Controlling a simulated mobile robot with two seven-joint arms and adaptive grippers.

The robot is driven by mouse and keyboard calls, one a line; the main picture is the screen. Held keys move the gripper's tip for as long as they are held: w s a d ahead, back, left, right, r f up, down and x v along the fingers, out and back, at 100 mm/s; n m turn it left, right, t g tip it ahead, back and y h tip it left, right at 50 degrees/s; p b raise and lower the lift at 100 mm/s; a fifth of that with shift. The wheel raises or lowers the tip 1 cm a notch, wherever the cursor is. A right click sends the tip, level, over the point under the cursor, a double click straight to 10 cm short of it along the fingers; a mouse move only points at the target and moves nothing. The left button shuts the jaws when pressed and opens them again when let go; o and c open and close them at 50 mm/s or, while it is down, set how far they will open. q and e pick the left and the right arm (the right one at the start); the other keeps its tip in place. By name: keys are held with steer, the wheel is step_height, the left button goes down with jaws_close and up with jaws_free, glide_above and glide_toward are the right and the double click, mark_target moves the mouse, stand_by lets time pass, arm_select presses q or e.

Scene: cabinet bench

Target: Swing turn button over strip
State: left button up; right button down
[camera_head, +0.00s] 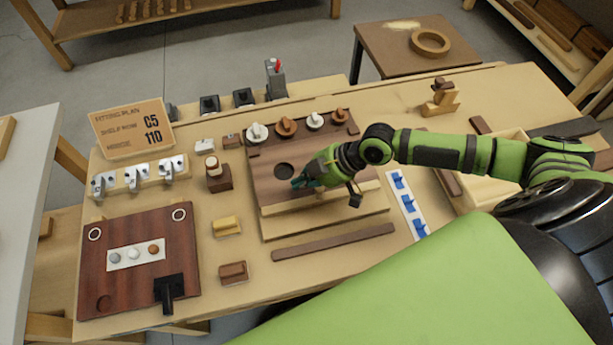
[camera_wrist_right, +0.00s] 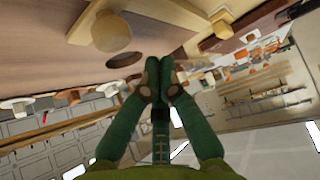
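A brown board (camera_head: 262,190) with a dark round hole (camera_head: 284,171) lies mid-bench. A pale strip (camera_head: 330,197) runs along its front edge. In the right wrist view, a light wooden piece with a round knob (camera_wrist_right: 108,32), which looks like the turn button, sits by the hole (camera_wrist_right: 125,60). My arm hides it in the head view. My right gripper (camera_head: 300,183) is low over the board, just right of the hole. In the right wrist view its green fingers (camera_wrist_right: 160,80) are together, with nothing seen between them. I cannot tell whether they touch the board. My left gripper is not in view.
White and brown knobs (camera_head: 285,127) line the board's back edge. A knobbed wooden block (camera_head: 218,177) and a yellow block (camera_head: 227,226) stand to its left. A reddish board (camera_head: 130,280) lies farther left. A dark bar (camera_head: 333,242) lies in front.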

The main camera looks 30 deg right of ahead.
steer(key=shift+w+d+r+b, duration=0.1)
steer(key=shift+r+b, duration=0.35)
steer(key=shift+b, duration=0.15)
steer(key=b+v, duration=0.1)
steer(key=v, duration=0.2)
steer(key=shift+w+d, duration=0.1)
steer(key=shift+w, duration=0.1)
arm_select(q)
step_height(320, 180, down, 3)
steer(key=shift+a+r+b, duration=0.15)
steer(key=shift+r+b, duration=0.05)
steer(key=shift+b, duration=0.35)
arm_select(e)
steer(key=v, duration=0.4)
steer(key=w+v, duration=0.1)
steer(key=v, duration=0.1)
steer(key=shift+d, duration=0.2)
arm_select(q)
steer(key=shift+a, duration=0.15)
